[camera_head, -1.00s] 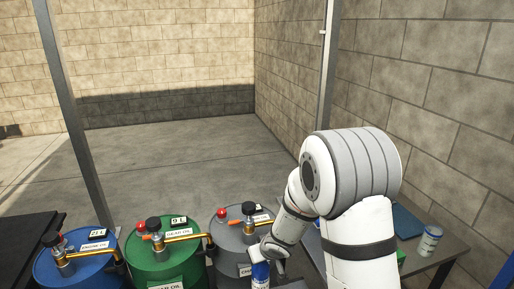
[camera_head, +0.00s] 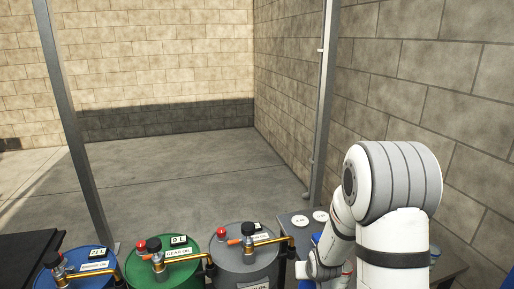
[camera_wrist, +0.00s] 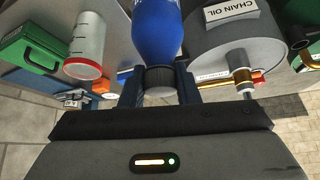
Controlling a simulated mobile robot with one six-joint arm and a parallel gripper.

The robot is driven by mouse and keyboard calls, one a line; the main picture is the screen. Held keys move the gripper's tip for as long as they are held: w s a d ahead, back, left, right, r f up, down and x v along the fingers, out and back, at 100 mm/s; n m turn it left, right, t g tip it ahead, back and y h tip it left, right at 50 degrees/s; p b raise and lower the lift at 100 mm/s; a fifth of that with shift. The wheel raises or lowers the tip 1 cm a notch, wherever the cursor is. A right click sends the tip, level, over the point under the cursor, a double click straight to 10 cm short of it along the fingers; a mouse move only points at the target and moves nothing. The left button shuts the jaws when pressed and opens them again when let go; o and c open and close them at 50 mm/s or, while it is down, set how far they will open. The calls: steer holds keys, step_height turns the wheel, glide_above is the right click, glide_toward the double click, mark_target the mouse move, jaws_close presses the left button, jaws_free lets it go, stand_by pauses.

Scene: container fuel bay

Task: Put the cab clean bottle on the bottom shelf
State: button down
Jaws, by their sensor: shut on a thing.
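My gripper (camera_wrist: 160,90) is shut on the dark cap of a blue bottle (camera_wrist: 156,35) in the wrist view. The bottle's label cannot be read there, so I cannot confirm that it is the cab clean bottle. I cannot pick out the bottom shelf in either view.
Blue (camera_head: 82,270), green (camera_head: 168,262) and grey (camera_head: 244,266) drums with pumps stand along the front. A grey table (camera_head: 457,270) is at the right, partly behind my arm. The wrist view shows a green case (camera_wrist: 28,45) and a pale cylinder (camera_wrist: 86,48). The floor behind is clear.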

steer(key=s+f, duration=0.3)
steer(key=f, duration=0.1)
steer(key=shift+s+f, duration=0.2)
steer(key=shift+s, duration=0.15)
steer(key=shift+a, duration=0.1)
